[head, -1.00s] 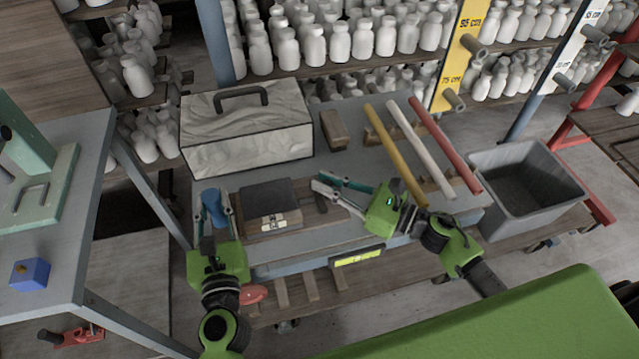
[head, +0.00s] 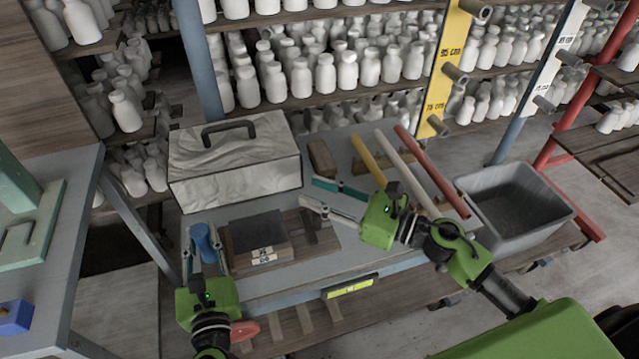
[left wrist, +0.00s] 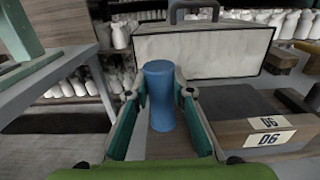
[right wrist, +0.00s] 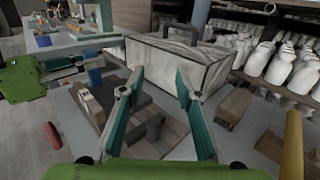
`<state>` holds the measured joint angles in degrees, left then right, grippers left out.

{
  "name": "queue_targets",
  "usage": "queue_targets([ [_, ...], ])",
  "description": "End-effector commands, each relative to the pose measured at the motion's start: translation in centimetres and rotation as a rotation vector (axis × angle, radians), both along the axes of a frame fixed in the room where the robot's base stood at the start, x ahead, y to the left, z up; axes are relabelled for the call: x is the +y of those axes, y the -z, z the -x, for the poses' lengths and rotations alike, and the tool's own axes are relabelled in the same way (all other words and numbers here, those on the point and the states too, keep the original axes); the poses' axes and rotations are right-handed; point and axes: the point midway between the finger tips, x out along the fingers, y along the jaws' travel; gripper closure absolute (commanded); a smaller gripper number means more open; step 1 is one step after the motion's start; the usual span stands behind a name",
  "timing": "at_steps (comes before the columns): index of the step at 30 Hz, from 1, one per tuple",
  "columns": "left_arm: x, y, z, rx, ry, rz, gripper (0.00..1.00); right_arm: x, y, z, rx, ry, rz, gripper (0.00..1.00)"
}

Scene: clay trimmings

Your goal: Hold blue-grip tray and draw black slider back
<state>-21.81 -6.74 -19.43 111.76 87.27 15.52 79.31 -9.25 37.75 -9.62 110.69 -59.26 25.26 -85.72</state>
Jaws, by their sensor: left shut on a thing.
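The tray (head: 319,231) is a low wooden board on the grey bench, with a dark slab on a wooden block labelled 06. Its upright blue grip (head: 202,240) stands at the left end; it also shows in the left wrist view (left wrist: 159,98). My left gripper (head: 204,235) is shut on the blue grip, one finger on each side. The black slider (head: 309,222) is a small dark piece right of the slab; it also shows in the right wrist view (right wrist: 155,126). My right gripper (head: 309,193) is open and empty, its fingertips just beyond and above the slider.
A pale box (head: 235,165) with a dark handle stands behind the tray. A small wooden block (head: 321,158) and yellow, white and red rods (head: 432,172) lie to the right. A grey bin (head: 515,205) stands at the far right. Shelves of white bottles stand behind.

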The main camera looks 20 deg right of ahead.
Motion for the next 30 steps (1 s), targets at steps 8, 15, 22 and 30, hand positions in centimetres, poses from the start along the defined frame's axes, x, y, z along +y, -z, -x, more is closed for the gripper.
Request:
queue_targets([
  [8, 0.3, 0.5, 0.1, 0.009, -0.006, -0.006, 1.0, -0.1, -3.0, 0.1, -0.001, 0.0, 0.001, 0.69],
  [15, 0.3, 0.5, 0.1, 0.009, -0.006, -0.007, 1.0, -0.1, -3.3, 0.1, 0.001, 0.001, -0.001, 0.69],
  [22, 0.3, 0.5, 0.1, 0.008, -0.006, -0.007, 0.68, -0.1, -3.3, 0.1, 0.0, 0.001, -0.001, 0.69],
  [30, 0.1, 0.2, 0.0, 0.003, -0.003, -0.003, 0.59, -0.1, -3.3, 0.1, 0.0, 0.001, -0.001, 0.69],
])
